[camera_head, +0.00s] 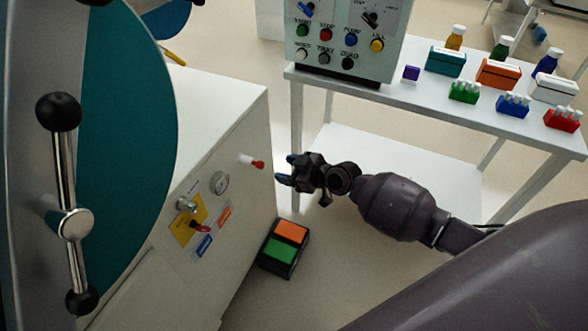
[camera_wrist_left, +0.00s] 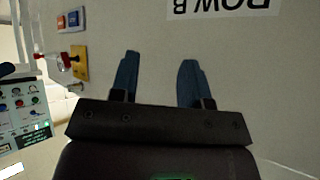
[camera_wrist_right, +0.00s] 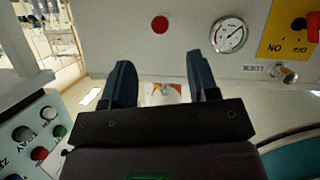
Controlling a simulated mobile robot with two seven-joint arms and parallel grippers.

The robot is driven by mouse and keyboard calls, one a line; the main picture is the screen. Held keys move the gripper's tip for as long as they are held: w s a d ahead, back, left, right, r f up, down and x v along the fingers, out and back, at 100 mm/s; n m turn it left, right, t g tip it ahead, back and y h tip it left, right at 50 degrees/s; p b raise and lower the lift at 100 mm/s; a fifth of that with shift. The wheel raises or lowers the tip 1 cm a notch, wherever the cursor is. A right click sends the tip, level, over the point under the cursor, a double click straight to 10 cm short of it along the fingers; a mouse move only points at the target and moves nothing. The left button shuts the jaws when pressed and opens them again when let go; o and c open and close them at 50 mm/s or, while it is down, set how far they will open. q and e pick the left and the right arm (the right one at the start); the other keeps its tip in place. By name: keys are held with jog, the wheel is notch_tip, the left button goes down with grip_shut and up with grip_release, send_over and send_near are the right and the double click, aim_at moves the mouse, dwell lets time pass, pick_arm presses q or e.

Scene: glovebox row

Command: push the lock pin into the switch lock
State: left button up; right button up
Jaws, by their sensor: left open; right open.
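The switch lock is on the white panel: a yellow plate (camera_head: 188,219) with a red handle (camera_head: 200,226). The silver lock pin (camera_head: 186,204) sticks out at the plate's upper left. In the right wrist view the pin (camera_wrist_right: 283,73) is at right, beside a LOCK label and the yellow plate (camera_wrist_right: 287,32). My right gripper (camera_head: 286,169) is open and empty, clear of the panel, right of the pin. My left gripper (camera_wrist_left: 160,62) shows only in its wrist view, open and empty, facing the panel; the yellow plate (camera_wrist_left: 80,61) is at its left. The pin's depth is unclear.
A pedal box (camera_head: 284,249) stands on the floor below. A white table (camera_head: 440,105) with a control box (camera_head: 345,55) and several bottles and racks stands behind my right arm.

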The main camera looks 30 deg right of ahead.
aim_at(263, 165)
jog(key=b+x, duration=0.1)
jog(key=x, duration=0.7)
jog(key=shift+w+a, duration=0.1)
grip_shut()
dwell(0.4)
